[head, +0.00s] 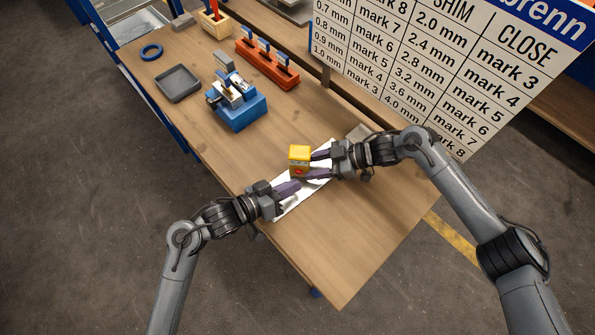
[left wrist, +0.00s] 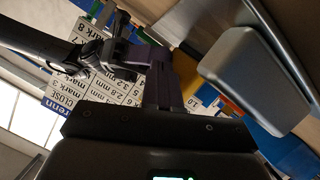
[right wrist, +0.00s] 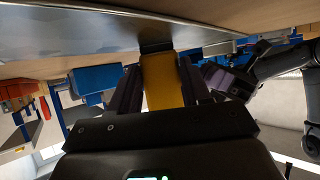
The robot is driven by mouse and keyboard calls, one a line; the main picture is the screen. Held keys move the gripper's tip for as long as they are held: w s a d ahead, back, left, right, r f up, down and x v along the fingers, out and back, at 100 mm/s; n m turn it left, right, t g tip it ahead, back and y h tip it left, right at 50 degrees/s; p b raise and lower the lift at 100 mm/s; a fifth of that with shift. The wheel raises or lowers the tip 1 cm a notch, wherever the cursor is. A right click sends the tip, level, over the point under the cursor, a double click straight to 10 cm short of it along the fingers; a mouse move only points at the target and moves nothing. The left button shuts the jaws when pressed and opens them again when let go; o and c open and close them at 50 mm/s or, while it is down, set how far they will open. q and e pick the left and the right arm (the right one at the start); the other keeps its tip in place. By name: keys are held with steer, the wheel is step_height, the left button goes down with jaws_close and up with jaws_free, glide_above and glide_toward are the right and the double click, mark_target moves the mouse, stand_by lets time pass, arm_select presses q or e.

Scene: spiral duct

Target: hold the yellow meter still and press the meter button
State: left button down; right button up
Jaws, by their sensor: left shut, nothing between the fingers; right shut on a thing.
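The yellow meter (head: 299,154) stands on a pale plate (head: 291,206) near the middle of the table, with a red spot, seemingly its button, low on its near face. My right gripper (head: 315,164) is shut on the meter from the right. In the right wrist view the meter (right wrist: 163,82) shows between the purple fingers. My left gripper (head: 297,187) is shut and empty, its fingertips just in front of the meter's near face. I cannot tell whether they touch the button.
A blue fixture (head: 238,110), a grey tray (head: 178,83), a blue ring (head: 151,51) and an orange rack (head: 267,65) stand farther back left. A large sign (head: 440,60) rises behind the table. The near table end (head: 340,260) is clear.

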arm_select(q)
steer(key=shift+w, duration=0.15)
arm_select(e)
steer(key=shift+f, duration=0.1)
arm_select(q)
steer(key=shift+w+d, duration=0.1)
steer(key=shift+w, duration=0.2)
steer(key=shift+w, duration=0.4)
arm_select(e)
steer(key=shift+s, duration=0.1)
stand_by(1.0)
arm_select(q)
steer(key=shift+s, duration=0.85)
steer(key=shift+s+a, duration=0.2)
steer(key=shift+s, duration=0.6)
steer(key=shift+s+a, duration=0.2)
steer(key=shift+s, duration=0.65)
steer(key=shift+s+a, duration=0.2)
steer(key=shift+s, duration=0.6)
arm_select(e)
steer(key=o, duration=0.9)
